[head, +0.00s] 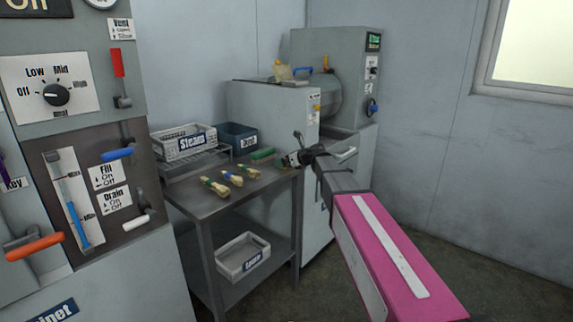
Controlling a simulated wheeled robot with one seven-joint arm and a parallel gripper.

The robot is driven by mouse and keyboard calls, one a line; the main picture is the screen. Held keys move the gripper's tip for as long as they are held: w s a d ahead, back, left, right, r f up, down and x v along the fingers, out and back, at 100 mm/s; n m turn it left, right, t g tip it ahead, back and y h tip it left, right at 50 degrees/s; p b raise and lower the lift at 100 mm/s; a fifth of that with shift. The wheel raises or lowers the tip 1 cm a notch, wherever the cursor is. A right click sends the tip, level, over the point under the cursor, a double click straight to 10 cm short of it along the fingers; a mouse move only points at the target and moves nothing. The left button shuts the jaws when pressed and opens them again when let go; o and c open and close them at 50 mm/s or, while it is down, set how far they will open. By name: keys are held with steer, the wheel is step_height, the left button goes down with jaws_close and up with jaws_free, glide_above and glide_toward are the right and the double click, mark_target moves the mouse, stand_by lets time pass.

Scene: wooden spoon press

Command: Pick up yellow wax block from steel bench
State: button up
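The steel bench (178,198) stands left of centre in the head view. Several pale wooden pieces lie on its top, with green (215,186), blue (232,178) and yellowish (251,173) marks. A green block (263,153) lies near the back right of the top. I cannot make out a yellow wax block on the bench; my gripper may hide part of that corner. My gripper (292,159) is at the bench's right end, close to the green block. It is small and dark, and whether its fingers are apart or hold anything is unclear.
A white basket labelled Steam (184,145) and a dark blue bin (237,137) stand at the bench's back. Another basket (242,258) sits on the lower shelf. A grey machine (335,55) stands behind; a control panel (50,85) is at left. Floor at right is clear.

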steer(key=shift+w+a+f, duration=0.1)
steer(key=c, duration=0.8)
